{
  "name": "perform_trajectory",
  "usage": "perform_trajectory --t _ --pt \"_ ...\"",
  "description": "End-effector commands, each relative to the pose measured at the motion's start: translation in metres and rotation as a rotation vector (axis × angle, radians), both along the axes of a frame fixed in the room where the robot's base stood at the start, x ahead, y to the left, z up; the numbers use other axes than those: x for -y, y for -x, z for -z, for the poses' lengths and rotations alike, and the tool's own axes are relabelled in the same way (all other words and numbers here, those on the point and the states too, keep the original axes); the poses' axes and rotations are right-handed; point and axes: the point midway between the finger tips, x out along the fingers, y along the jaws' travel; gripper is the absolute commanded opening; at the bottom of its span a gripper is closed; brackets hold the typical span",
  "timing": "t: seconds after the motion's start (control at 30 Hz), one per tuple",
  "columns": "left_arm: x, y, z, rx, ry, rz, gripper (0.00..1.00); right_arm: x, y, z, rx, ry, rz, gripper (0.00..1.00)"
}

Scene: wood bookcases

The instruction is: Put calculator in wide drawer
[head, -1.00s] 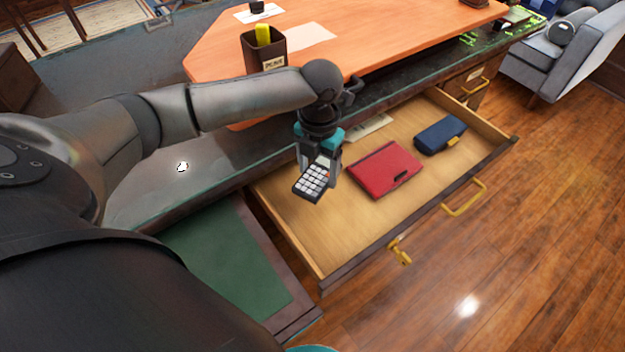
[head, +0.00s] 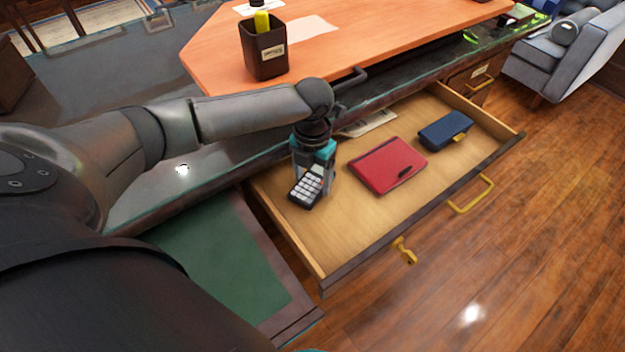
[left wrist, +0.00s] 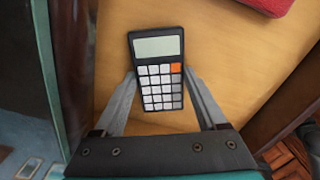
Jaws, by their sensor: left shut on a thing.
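The calculator (head: 307,189) is dark with white keys and one orange key. My left gripper (head: 315,172) is shut on it, inside the outline of the open wide drawer (head: 350,230). In the left wrist view the calculator (left wrist: 158,75) sits between the two fingers of the left gripper (left wrist: 160,88), screen end pointing away, over the drawer's wooden floor (left wrist: 225,60). I cannot tell whether it touches the floor. My right gripper is not in view.
The drawer also holds a red folder-like item (head: 388,166), a dark blue case (head: 445,130) and some paper (head: 368,124). The drawer's left part is bare. A pen cup (head: 265,50) stands on the orange desktop. A green panel (head: 215,260) lies left of the drawer.

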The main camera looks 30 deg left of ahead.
Motion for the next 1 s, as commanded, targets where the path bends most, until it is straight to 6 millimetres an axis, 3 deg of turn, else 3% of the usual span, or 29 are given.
perform_trajectory --t 0.47,0.5,0.7,1.0 --pt "0.0003 0.0001 0.0062 0.0 0.0 0.0 0.16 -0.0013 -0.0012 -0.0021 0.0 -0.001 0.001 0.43" --pt "0.0002 0.0001 0.0057 0.0 0.0 0.0 0.79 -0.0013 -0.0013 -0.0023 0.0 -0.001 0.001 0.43" --pt "0.0002 0.0001 0.0056 0.0 0.0 0.0 1.0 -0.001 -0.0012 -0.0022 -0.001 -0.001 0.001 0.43" --pt "0.0 -0.0002 0.002 0.001 0.0 0.0 1.0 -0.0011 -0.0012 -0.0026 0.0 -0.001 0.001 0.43"
